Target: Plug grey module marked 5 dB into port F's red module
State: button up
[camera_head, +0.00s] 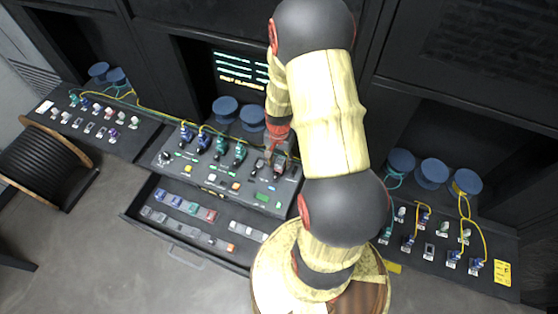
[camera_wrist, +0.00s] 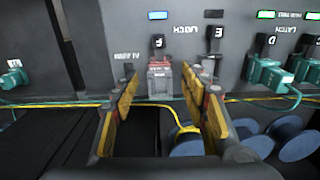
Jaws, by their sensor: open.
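My gripper (camera_wrist: 161,88) is open in the wrist view, with one yellow finger on each side of a small block (camera_wrist: 160,80). The block is grey with reddish parts and sits at the panel just below the label F. I cannot tell whether it is one module or a grey one joined to a red one, and no 5 dB mark is readable. The fingers look apart from its sides. In the head view my gripper (camera_head: 277,138) is over the right part of the console (camera_head: 206,178), partly hidden by my arm.
An open drawer (camera_head: 160,238) below the console holds several grey, blue and red modules. Green connectors with cables (camera_wrist: 270,75) stand at port D, right in the wrist view. A yellow cable (camera_wrist: 150,104) and blue spools (camera_wrist: 290,138) lie close to the fingers.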

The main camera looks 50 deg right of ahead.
dwell(0.5)
notch_tip(320, 180, up, 8)
jog(key=p, duration=0.7)
jog(key=w+a+b, duration=0.1)
jog(key=w+a, duration=0.2)
jog(key=a, duration=2.6)
jog(key=shift+w+a+f+b, duration=0.2)
jog(key=shift+a+f+b, duration=0.1)
jog(key=shift+f+b, duration=0.1)
